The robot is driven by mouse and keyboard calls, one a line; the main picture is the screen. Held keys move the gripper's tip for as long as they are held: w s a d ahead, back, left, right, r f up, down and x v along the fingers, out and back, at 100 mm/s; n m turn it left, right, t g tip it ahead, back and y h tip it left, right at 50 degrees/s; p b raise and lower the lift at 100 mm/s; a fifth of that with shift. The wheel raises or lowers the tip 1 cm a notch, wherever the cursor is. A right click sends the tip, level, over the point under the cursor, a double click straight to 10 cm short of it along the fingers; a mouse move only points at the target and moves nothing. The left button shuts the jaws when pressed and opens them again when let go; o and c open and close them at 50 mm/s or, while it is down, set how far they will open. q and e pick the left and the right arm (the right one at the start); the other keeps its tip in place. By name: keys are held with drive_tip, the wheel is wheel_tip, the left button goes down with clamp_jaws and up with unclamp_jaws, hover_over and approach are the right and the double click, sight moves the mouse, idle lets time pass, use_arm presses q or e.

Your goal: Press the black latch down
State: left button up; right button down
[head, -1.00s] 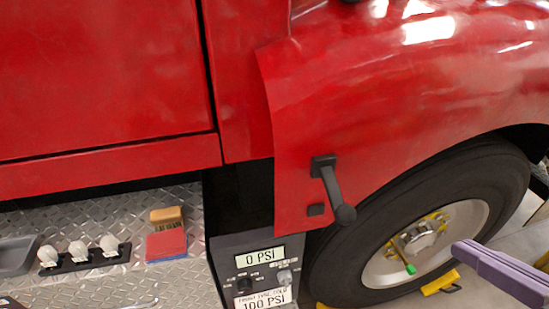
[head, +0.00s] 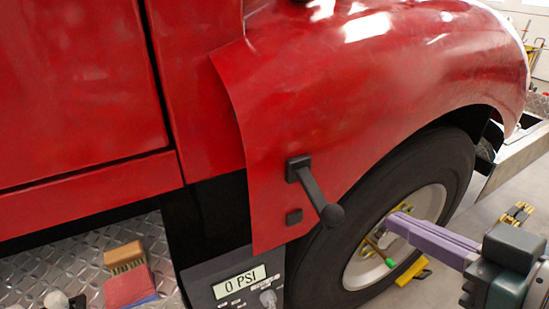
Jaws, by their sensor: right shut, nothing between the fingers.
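The black latch (head: 316,190) is on the red fender panel, left of the wheel. Its arm slants down and to the right from a square mount and ends in a round knob. My right gripper (head: 392,221) comes in from the right with its long purple fingers shut and empty. In the picture its tips are to the right of the knob, in front of the wheel, and apart from the latch. My left gripper is not in view.
The wheel (head: 436,165) stands behind my right gripper. A pump panel (head: 238,284) reading 0 PSI is below the latch. A brush (head: 124,257) and a red cloth (head: 127,286) lie on the diamond-plate step at lower left. The space in front of the fender is clear.

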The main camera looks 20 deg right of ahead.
sight(338, 214)
drive_tip(key=w+f, duration=0.6)
drive_tip(key=w, duration=0.2)
drive_tip(key=shift+w+a, duration=0.35)
drive_tip(key=shift+a, duration=0.05)
drive_tip(key=f+t+b, duration=0.1)
drive_tip(key=b, duration=0.2)
drive_tip(key=shift+f, duration=0.2)
drive_tip(key=w+f+t+b, duration=0.7)
drive_tip(key=f+t+b, duration=0.3)
drive_tip(key=b, duration=2.6)
drive_tip(key=shift+a+f+t+y+b, duration=0.3)
drive_tip(key=shift+f+t+b, duration=0.1)
drive_tip(key=shift+f, duration=0.4)
drive_tip(key=shift+w, duration=0.1)
